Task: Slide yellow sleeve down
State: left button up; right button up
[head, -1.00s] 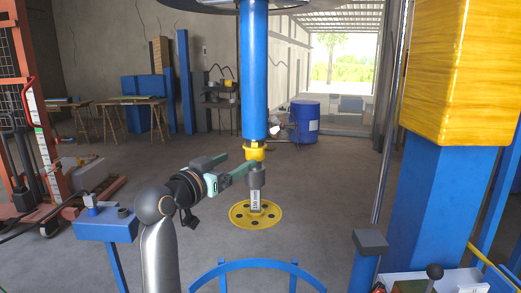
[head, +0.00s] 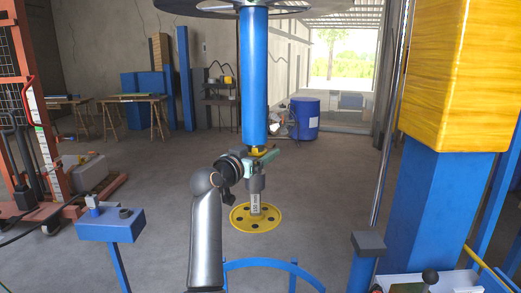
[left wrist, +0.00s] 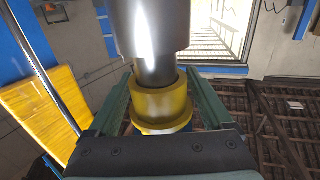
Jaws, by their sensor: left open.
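The yellow sleeve (head: 257,150) is just under the blue column (head: 254,80), partly hidden by my left gripper (head: 267,158) in the head view. In the left wrist view the sleeve (left wrist: 162,104) surrounds a dark grey shaft (left wrist: 153,72) and lies between the two green fingers of my left gripper (left wrist: 160,88). The fingers are open, one on each side; a gap shows on both sides near the tips. A wider grey cylinder (left wrist: 149,25) adjoins the shaft. My right gripper is not seen.
A yellow disc with holes (head: 240,217) is fixed at the shaft's lower end. A blue curved frame (head: 262,264) stands below it. A blue post with a yellow block (head: 455,75) stands at right, a blue stand (head: 110,225) at left.

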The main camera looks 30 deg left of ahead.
pick_arm(q)
jog(key=shift+w, duration=0.15)
grip_shut()
dwell(0.7)
